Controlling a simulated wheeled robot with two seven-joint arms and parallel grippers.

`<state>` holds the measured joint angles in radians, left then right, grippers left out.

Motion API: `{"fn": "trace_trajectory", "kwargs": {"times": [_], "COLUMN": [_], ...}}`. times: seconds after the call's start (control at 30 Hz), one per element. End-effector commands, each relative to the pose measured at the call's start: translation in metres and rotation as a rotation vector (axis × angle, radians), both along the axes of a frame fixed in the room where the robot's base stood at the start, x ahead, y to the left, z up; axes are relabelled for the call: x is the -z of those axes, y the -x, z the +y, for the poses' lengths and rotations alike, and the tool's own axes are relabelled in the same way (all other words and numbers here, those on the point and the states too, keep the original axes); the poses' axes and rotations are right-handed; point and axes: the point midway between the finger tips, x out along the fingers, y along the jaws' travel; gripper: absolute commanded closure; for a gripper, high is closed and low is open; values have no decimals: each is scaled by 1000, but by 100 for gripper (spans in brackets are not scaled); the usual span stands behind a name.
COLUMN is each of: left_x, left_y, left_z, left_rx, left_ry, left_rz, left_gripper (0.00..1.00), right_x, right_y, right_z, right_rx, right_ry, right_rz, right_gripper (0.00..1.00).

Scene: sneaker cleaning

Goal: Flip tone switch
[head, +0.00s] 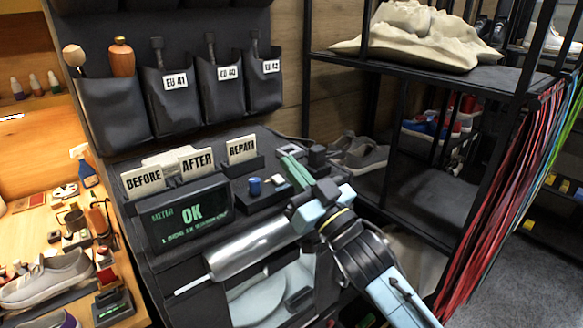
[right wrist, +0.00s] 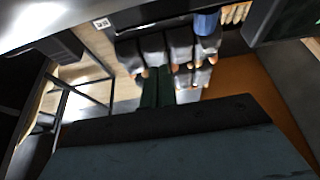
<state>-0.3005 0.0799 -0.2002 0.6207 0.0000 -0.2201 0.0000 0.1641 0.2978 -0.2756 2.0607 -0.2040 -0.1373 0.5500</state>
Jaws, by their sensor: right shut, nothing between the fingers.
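A small dark control panel (head: 262,200) sits right of the lit meter screen (head: 188,214), which reads OK. A blue knob (head: 254,186) stands on the panel, with a small pale part (head: 274,181) beside it. I cannot tell which part is the tone switch. My right gripper (head: 288,160) reaches in from the lower right, its green fingers just right of and behind these parts. In the right wrist view its fingers (right wrist: 158,88) are together with nothing between them. I see no contact with the panel. My left gripper is not in view.
Cards reading BEFORE (head: 143,180), AFTER (head: 197,161) and REPAIR (head: 242,148) stand behind the panel. A silver cylinder (head: 250,252) lies in front of it. A black shelf rack (head: 430,75) rises at the right. A wooden bench with a sneaker (head: 45,280) is at the left.

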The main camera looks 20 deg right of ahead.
Motion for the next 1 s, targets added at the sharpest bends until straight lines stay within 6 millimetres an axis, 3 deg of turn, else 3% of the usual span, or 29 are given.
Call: {"fn": "trace_trajectory", "kwargs": {"times": [0.03,0.1,0.4,1.0], "left_x": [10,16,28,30], "left_y": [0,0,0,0], "left_z": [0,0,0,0], "left_rx": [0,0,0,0], "left_ry": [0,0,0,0], "left_rz": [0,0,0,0], "left_gripper": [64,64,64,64], "right_x": [19,27,48,51], "right_y": [13,27,67,76], "right_z": [-5,-10,-25,-28], "right_rx": [0,0,1,1], "right_ry": [2,2,2,2], "right_rz": [12,12,9,6], "right_gripper": [100,100,100,100]}}
